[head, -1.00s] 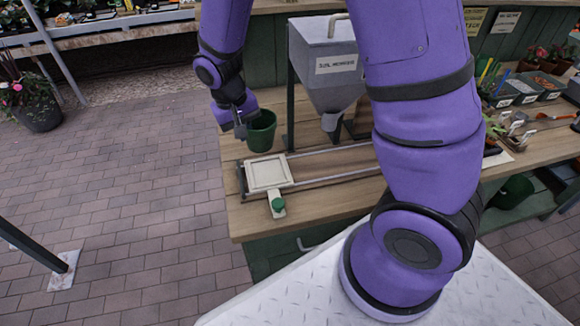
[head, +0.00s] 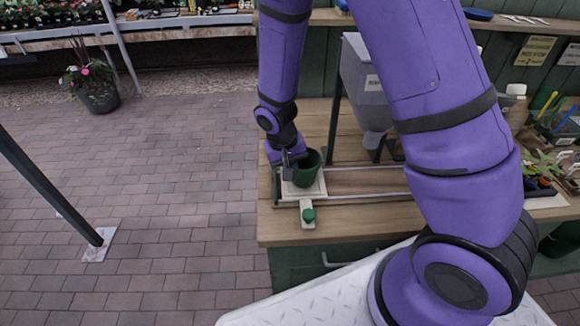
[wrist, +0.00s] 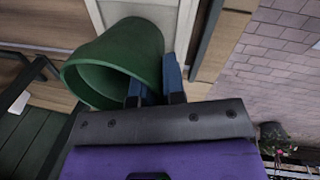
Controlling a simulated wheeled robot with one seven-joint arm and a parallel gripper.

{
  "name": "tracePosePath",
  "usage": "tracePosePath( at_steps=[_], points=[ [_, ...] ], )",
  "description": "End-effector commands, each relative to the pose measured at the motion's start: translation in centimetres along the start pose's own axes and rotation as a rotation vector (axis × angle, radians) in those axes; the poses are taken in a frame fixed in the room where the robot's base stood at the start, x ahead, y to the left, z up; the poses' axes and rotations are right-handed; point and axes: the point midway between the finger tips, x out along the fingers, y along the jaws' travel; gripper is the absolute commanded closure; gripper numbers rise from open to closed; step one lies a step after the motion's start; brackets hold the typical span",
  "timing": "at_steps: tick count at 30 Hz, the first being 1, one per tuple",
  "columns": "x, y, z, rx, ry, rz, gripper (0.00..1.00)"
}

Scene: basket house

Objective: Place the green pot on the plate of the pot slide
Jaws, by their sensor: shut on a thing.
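The green pot (head: 307,168) is held by my gripper (head: 289,163) over the cream plate (head: 290,191) of the pot slide in the head view. The pot looks upright. I cannot tell whether its base touches the plate. In the wrist view, my gripper's blue fingers (wrist: 155,92) are shut on the rim of the green pot (wrist: 115,62), and the pale plate (wrist: 135,10) shows behind it. The slide's handle has a green knob (head: 309,215) and its rails (head: 365,180) run right.
A grey hopper (head: 365,90) stands on the wooden bench (head: 390,210) behind the rails. Potted plants and tools crowd the bench's right end. A dark post (head: 50,185) stands at left on open brick floor (head: 180,200).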

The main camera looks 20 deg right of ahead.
Motion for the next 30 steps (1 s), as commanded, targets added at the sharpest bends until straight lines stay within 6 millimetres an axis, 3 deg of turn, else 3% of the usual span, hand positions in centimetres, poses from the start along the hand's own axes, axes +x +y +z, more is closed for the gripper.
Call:
tracePosePath(
  at_steps=[11, 12, 15, 25, 30],
  points=[
    [0.5, -0.1, 0.0, 0.000, 0.000, 0.000, 1.00],
    [0.5, -0.1, 0.0, 0.000, 0.001, 0.000, 0.87],
    [0.5, -0.1, 0.0, 0.000, 0.001, -0.001, 0.64],
    [0.3, -0.1, 0.0, 0.000, 0.001, -0.001, 0.64],
    [-1.2, -0.1, -0.1, 0.000, 0.004, -0.002, 0.64]
  ],
)
